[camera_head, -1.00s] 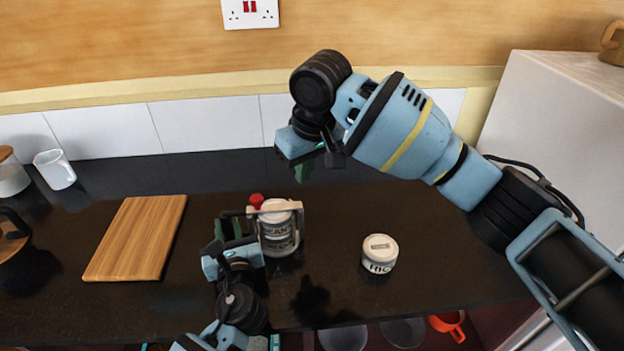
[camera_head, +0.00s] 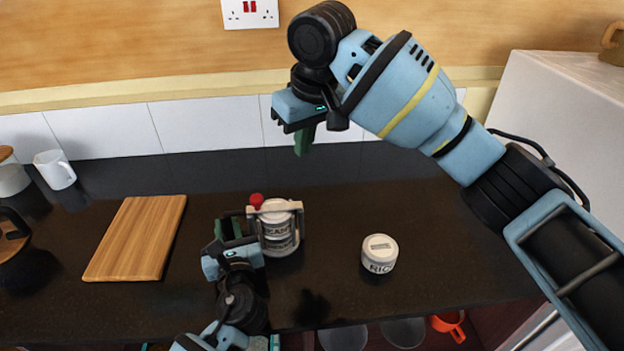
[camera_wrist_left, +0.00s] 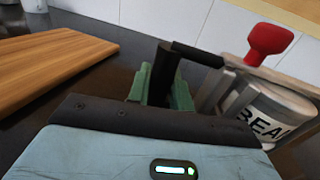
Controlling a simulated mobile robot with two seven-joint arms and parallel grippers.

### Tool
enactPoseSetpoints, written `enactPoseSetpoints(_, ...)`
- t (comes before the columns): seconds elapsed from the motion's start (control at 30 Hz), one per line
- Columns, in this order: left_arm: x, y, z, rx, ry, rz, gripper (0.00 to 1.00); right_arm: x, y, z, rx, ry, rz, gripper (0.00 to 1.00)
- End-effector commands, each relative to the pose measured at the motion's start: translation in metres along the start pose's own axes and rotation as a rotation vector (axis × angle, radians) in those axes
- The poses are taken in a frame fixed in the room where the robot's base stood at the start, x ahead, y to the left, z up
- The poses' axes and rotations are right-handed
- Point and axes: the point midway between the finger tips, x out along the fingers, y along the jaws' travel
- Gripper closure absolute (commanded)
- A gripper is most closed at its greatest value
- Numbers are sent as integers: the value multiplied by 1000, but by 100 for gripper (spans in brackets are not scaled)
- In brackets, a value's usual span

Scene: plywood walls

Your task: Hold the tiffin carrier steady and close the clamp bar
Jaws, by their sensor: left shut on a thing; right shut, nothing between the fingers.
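The tiffin carrier (camera_head: 278,232) stands upright on the dark counter, a pale stacked can in a metal frame. A pale clamp bar (camera_head: 283,206) lies across its top, with a red knob (camera_head: 256,200) at its left end; whether it is latched is unclear. In the left wrist view the carrier (camera_wrist_left: 262,108) shows printed letters, with the red knob (camera_wrist_left: 268,42) above. My left gripper (camera_head: 228,230) is shut on the black side handle (camera_wrist_left: 196,54), left of the can. My right gripper (camera_head: 304,140) is shut and empty, raised above and behind the carrier.
A white labelled tub (camera_head: 379,254) stands right of the carrier. A wooden board (camera_head: 136,238) lies to the left, with a white mug (camera_head: 55,169) behind it. Counter between carrier and tub is clear. A tiled wall (camera_head: 205,124) runs behind; a white cabinet (camera_head: 560,125) stands at right.

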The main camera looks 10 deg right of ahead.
Motion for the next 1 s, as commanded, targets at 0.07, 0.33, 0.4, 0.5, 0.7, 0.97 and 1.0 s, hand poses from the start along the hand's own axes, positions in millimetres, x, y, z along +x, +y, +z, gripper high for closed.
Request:
enactPoseSetpoints(0.07, 0, 0, 1, -2, -2, 0, 74, 0, 0, 0, 0, 0, 0, 100)
enactPoseSetpoints(0.33, 0, 0, 0, -1, -1, 0, 53, 0, 0, 0, 0, 0, 0, 100)
enactPoseSetpoints(0.4, 0, 0, 0, -1, 0, 0, 53, 0, 0, 0, 0, 0, 0, 100)
enactPoseSetpoints(0.5, -1, 0, 0, -1, 0, 0, 53, 0, 0, 0, 0, 0, 0, 100)
enactPoseSetpoints(0.7, -19, 0, -1, -2, 1, -2, 53, 0, 0, 0, 0, 0, 0, 100)
enactPoseSetpoints(0.97, -71, 0, -1, -1, 3, -1, 53, 0, 0, 0, 0, 0, 0, 100)
enactPoseSetpoints(1.0, -78, 0, -1, -1, 3, -2, 53, 0, 0, 0, 0, 0, 0, 100)
